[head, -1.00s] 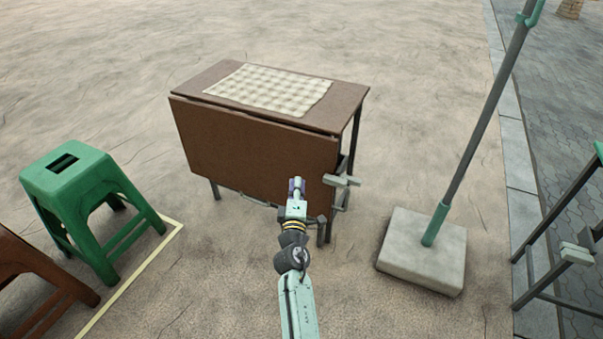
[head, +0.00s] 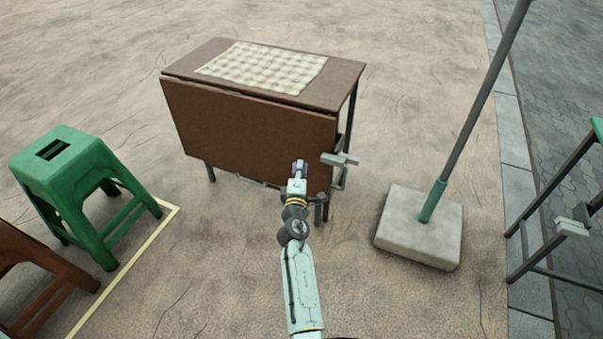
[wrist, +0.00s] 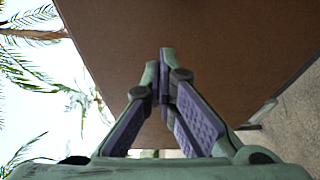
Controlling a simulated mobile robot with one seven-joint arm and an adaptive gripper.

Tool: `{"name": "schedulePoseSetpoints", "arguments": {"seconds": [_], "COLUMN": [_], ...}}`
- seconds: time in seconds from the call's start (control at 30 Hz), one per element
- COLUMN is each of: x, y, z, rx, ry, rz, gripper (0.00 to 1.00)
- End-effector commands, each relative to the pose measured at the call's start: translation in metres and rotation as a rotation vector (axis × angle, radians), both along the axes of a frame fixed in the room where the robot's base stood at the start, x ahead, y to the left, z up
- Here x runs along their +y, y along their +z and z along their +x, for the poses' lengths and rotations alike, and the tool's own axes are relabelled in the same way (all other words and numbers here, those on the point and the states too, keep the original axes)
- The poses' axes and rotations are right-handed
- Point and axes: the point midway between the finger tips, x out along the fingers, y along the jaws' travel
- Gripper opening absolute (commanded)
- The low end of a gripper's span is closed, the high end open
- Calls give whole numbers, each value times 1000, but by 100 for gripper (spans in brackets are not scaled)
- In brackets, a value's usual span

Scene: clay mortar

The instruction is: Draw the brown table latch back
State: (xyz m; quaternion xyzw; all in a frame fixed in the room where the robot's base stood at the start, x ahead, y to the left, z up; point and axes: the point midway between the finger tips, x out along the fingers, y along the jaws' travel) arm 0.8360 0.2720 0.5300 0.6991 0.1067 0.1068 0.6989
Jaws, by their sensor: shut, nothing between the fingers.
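The brown table (head: 250,130) stands ahead with its front leaf hanging down. A pale grey latch (head: 340,159) sticks out at the table's right end, near the leaf's right edge. My gripper (head: 299,166) is in front of the lower right part of the leaf, to the left of the latch and apart from it in the picture. In the wrist view my gripper's fingers (wrist: 163,85) are closed together and empty, with the brown leaf (wrist: 215,40) filling the view beyond them.
A green stool (head: 75,185) stands at left, with part of a brown stool (head: 25,265) below it. A pole in a pale square base (head: 420,225) stands right of the table. A checked cloth (head: 262,70) lies on the tabletop. Open sandy ground lies in front.

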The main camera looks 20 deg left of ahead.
Motion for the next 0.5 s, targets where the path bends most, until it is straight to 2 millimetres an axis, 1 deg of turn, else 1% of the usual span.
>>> {"name": "schedulePoseSetpoints", "arguments": {"seconds": [0.03,0.1,0.27,0.37,0.5], "x": [4,8,18,-2,-16], "y": [1,0,0,3,2], "z": [12,27,57,56,55], "rx": [-4,-3,-3,4,1], "ry": [0,0,0,-5,-3], "rz": [-2,-1,-1,0,0], "gripper": [0,0,0,0,0]}}
